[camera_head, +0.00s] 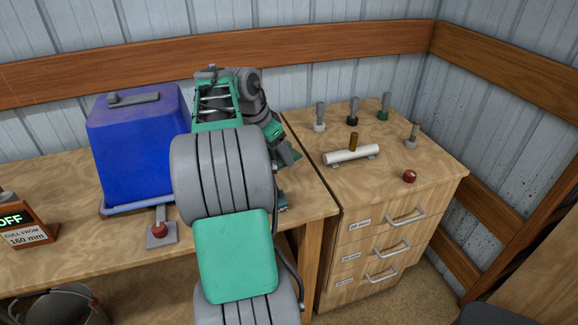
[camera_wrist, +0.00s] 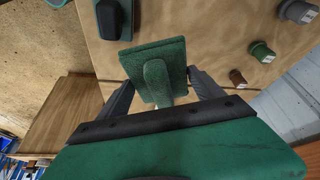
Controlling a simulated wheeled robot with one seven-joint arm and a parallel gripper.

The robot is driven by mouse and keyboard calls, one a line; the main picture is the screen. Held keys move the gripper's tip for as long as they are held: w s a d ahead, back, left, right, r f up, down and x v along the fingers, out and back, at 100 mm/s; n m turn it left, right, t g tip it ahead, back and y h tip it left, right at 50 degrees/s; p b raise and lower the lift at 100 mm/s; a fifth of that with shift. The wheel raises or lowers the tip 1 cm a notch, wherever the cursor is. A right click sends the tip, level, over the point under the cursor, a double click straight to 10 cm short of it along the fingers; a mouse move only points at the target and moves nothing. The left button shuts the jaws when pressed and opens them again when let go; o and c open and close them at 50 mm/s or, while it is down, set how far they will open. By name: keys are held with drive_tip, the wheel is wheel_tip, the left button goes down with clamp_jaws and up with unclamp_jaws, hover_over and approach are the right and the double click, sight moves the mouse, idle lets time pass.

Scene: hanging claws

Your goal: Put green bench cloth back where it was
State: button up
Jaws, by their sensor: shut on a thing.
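A green, flat, square-edged piece with a rounded green bar on it, which I take for the green bench cloth (camera_wrist: 136,62), is in the middle of the wrist view. My gripper (camera_wrist: 161,80) has a dark finger on each side of it and is shut on it. In the head view my own arm hides most of the gripper, and I cannot make out the cloth there. The place it came from is not clear from these frames.
A drawer cabinet (camera_head: 376,224) stands at right, with several upright pegs, a white roller (camera_head: 351,155) and a red ball (camera_head: 409,176) on top. A blue box-shaped cover (camera_head: 135,150) stands on the bench (camera_head: 70,180). A red-knobbed grey plate (camera_head: 161,236) lies before it.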

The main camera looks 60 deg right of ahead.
drive_tip(key=p, duration=0.1)
hover_over(293, 170)
drive_tip(key=a, duration=0.1)
wheel_tip(293, 170, down, 8)
drive_tip(key=shift+w+a+r, duration=0.1)
drive_tip(key=shift+a+r, duration=0.05)
drive_tip(key=shift+r, duration=0.1)
wheel_tip(293, 170, down, 3)
drive_tip(key=shift+r+p, duration=0.15)
drive_tip(key=shift+p, duration=0.3)
drive_tip(key=shift+f, duration=0.35)
drive_tip(key=o, duration=1.2)
drive_tip(key=shift+r, duration=0.1)
drive_tip(key=shift+r, duration=0.25)
drive_tip(key=v, duration=1.2)
drive_tip(key=shift+f, duration=0.1)
